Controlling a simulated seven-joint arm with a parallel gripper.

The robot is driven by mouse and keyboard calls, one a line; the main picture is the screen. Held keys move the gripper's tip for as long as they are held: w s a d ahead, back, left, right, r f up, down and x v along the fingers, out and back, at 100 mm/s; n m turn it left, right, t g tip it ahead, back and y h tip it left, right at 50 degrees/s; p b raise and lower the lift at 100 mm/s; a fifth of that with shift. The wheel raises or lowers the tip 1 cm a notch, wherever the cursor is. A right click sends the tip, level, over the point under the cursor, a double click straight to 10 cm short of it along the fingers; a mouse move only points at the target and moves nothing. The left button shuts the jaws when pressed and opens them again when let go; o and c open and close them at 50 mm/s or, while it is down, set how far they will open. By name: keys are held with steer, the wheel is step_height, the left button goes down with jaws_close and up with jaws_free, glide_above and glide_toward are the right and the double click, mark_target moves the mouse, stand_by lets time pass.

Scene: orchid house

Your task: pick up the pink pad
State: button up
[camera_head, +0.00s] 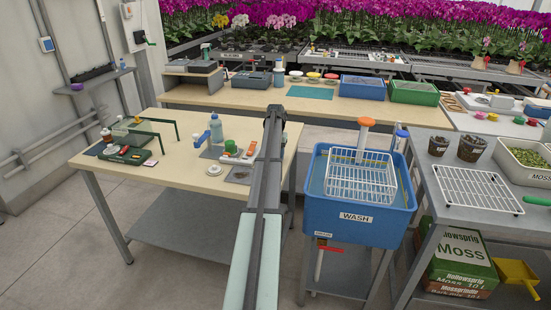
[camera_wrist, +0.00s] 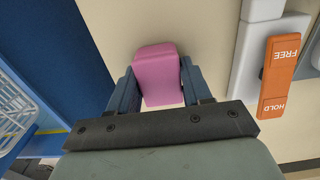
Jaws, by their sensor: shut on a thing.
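The pink pad (camera_wrist: 157,72) is a small rounded block in the middle of the wrist view. My gripper (camera_wrist: 159,88) is shut on it, with one dark blue-grey finger at each side. Beyond the pad is the pale tabletop; whether the pad touches it or hangs above it I cannot tell. In the head view my arm hides the pad and the gripper's fingers.
A white device with an orange lever (camera_wrist: 279,75) marked FREE and HOLD lies right of the pad. The blue WASH tub (camera_head: 357,215) with a white wire rack (camera_head: 362,178) stands beside the wooden table (camera_head: 185,185). A blue bottle (camera_head: 216,128) stands on that table.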

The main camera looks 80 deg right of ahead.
steer(key=shift+c, duration=0.5)
step_height(320, 180, up, 10)
steer(key=shift+r, duration=0.1)
steer(key=o, duration=0.5)
steer(key=c, duration=0.4)
steer(key=shift+w, duration=0.15)
steer(key=w+a+f+n, duration=0.2)
steer(key=w+a+n, duration=0.7)
steer(key=w+a, duration=0.5)
steer(key=shift+w+a, duration=0.2)
steer(key=shift+a, duration=0.1)
